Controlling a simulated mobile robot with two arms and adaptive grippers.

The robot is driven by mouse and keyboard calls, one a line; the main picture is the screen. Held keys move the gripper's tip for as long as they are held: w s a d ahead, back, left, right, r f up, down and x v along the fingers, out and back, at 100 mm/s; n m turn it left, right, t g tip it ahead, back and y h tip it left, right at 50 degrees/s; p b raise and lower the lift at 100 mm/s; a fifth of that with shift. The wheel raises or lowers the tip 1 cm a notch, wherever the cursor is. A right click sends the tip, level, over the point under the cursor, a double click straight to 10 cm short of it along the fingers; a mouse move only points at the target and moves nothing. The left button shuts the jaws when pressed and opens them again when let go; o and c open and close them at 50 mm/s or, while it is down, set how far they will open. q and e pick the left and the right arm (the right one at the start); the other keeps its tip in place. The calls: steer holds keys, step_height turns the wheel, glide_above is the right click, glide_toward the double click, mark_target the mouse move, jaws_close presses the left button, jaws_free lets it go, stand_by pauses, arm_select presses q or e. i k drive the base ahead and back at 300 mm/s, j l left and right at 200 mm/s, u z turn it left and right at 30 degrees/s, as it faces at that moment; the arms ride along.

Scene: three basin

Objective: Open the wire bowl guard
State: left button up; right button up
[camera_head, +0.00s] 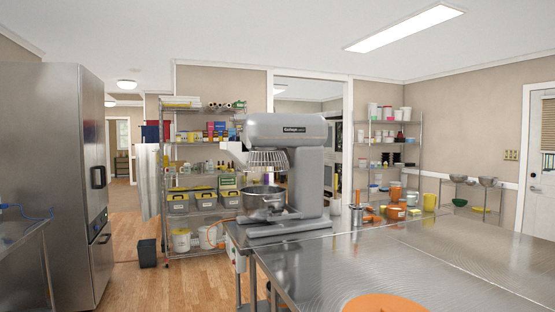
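A large grey stand mixer (288,150) stands at the left end of the steel counter, its head pointing left. The wire bowl guard (268,159) is a dark wire cage under the mixer head, above the steel mixing bowl (262,198). The guard looks like it sits around the space over the bowl; at this size I cannot tell whether it is open or shut. Neither of my grippers shows in the head view.
The steel counter (400,256) fills the lower right, with an orange round item (384,303) at its near edge. Pots and orange containers (396,212) stand right of the mixer. A steel fridge (62,180) stands left. Wooden floor (185,283) is free between fridge and counter.

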mark_target(237, 151)
steer(key=i+j+z, duration=0.1)
steer(key=j, duration=0.25)
steer(key=i+j+z, duration=0.25)
steer(key=j, duration=0.45)
steer(key=i+j+z, duration=0.15)
steer(key=j, duration=0.25)
steer(key=i+j+z, duration=0.1)
steer(key=j, duration=0.3)
steer(key=i+j, duration=0.1)
steer(key=j, duration=0.3)
steer(key=i+j, duration=0.15)
steer(key=j, duration=0.25)
steer(key=i+j, duration=0.1)
steer(key=j, duration=0.3)
steer(key=i+j, duration=0.15)
steer(key=j, duration=0.25)
steer(key=i+j+z, duration=0.1)
steer(key=j, duration=0.25)
steer(key=i+j, duration=0.1)
steer(key=j, duration=0.3)
steer(key=i+j, duration=0.1)
steer(key=j, duration=0.3)
